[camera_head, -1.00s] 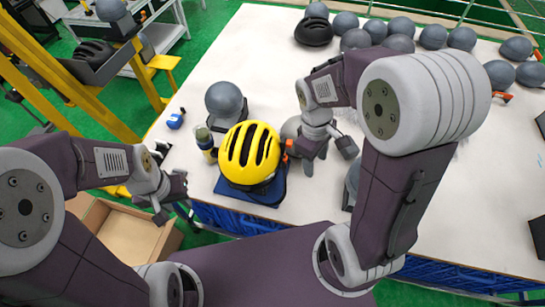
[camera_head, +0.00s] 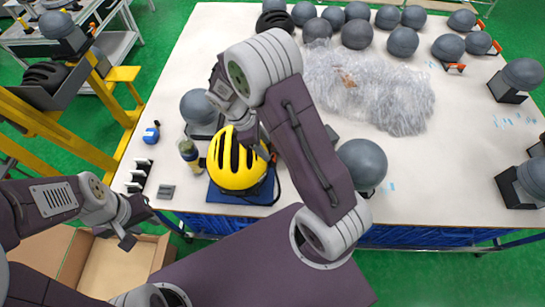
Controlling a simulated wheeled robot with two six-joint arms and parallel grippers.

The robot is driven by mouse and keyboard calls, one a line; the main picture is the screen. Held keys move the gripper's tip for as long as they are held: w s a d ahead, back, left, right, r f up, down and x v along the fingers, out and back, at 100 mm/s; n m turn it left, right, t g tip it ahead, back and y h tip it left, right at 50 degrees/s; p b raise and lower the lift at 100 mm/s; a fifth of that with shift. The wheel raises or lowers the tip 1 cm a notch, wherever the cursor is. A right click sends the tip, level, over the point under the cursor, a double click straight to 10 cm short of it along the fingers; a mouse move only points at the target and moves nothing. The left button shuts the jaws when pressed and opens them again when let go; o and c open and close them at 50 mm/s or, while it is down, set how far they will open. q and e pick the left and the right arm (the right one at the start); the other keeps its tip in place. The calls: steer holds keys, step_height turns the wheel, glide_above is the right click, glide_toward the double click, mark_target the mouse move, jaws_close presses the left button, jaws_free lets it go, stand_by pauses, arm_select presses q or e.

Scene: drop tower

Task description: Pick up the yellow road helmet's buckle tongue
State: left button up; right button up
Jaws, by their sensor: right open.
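The yellow helmet (camera_head: 234,166) sits on a blue pad (camera_head: 228,196) at the table's near edge. A dark strap hangs at its right side, beside a small orange piece (camera_head: 273,158). I cannot make out the buckle tongue. My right gripper (camera_head: 250,138) is open at the helmet's upper right side, partly hidden by its own arm, and I cannot tell whether it touches the helmet. My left gripper (camera_head: 137,226) is open and empty, off the table's near left corner, well to the left of the helmet.
A grey headform (camera_head: 199,108) stands behind the helmet, and a bottle (camera_head: 189,152) stands at its left. Another grey headform (camera_head: 362,163) is to the right. Clear plastic wrap (camera_head: 375,90) covers the table's middle. An open cardboard box (camera_head: 118,268) lies below my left gripper.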

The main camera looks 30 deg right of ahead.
mark_target(273, 155)
steer(key=x, duration=0.3)
steer(key=p+x, duration=0.1)
steer(key=shift+s+d, duration=0.3)
steer(key=shift+s, duration=0.1)
steer(key=shift+w+f, duration=0.1)
steer(key=shift+f, duration=0.35)
steer(key=c, duration=1.1)
steer(key=shift+r, duration=0.55)
step_height(273, 155, up, 3)
steer(key=shift+r+b, duration=0.1)
steer(key=shift+b, duration=0.35)
steer(key=s+d+r, duration=0.2)
steer(key=s, duration=0.1)
steer(key=s+d+r+b, duration=0.1)
steer(key=s+d+r, duration=0.1)
steer(key=s+d, duration=0.1)
steer(key=s+d+r, duration=0.2)
steer(key=s, duration=0.1)
steer(key=shift+d+r, duration=0.3)
steer(key=shift+r, duration=0.1)
